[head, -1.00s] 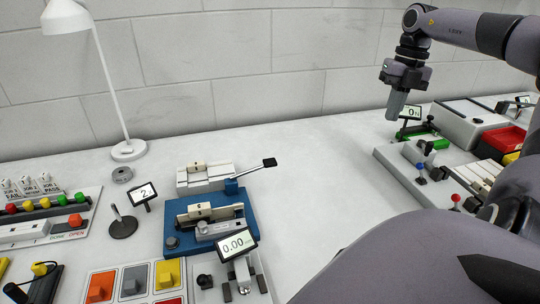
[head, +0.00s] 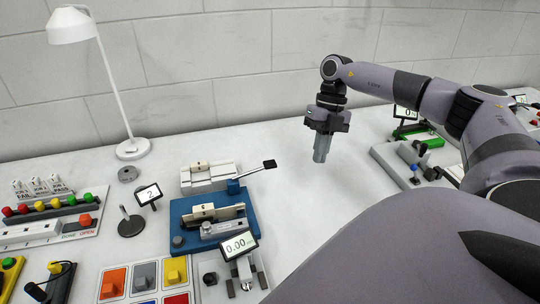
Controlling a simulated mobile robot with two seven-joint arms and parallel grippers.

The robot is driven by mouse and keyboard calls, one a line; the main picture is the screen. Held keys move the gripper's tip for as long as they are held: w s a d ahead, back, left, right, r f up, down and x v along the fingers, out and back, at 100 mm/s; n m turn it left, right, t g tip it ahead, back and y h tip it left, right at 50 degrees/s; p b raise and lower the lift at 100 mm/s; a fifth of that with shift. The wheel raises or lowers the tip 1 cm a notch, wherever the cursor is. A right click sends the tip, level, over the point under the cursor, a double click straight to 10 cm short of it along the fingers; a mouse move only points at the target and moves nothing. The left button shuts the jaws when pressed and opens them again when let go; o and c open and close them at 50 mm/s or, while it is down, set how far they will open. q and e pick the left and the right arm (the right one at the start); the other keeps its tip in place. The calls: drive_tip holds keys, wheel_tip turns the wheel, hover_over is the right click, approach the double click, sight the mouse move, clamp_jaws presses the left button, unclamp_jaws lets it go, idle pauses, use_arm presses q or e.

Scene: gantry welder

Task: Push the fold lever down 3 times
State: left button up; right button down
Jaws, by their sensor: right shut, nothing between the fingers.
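The fold lever (head: 268,165) is a black-tipped arm that sticks out up and to the right from a blue pivot block on a white and blue bench device (head: 185,243). My right gripper (head: 320,158) points down, shut and empty, to the right of the lever tip, with a clear gap between them. A small display on a stand (head: 149,194), left of the device, reads 2. My left gripper is not in view.
A white lamp (head: 133,149) stands at the back left. A 0.00 display (head: 239,246) and coloured switches (head: 144,275) are in front of the device. A row of coloured buttons (head: 55,207) lies at left.

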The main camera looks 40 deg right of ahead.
sight(269, 161)
drive_tip(key=w+a+r+n+h+p, duration=0.2)
drive_tip(key=w+a+r+n+h, duration=0.1)
drive_tip(key=w+a+r, duration=0.5)
drive_tip(key=shift+w+a+r+n+h, duration=0.25)
drive_tip(key=shift+a+r+n+h, duration=0.15)
drive_tip(key=shift+a, duration=0.5)
drive_tip(key=shift+f, duration=0.15)
drive_tip(key=f+b, duration=0.1)
drive_tip(key=f, duration=0.1)
drive_tip(key=f+b, duration=0.4)
drive_tip(key=f, duration=0.1)
drive_tip(key=shift+s, duration=0.35)
drive_tip(key=shift+r, duration=0.1)
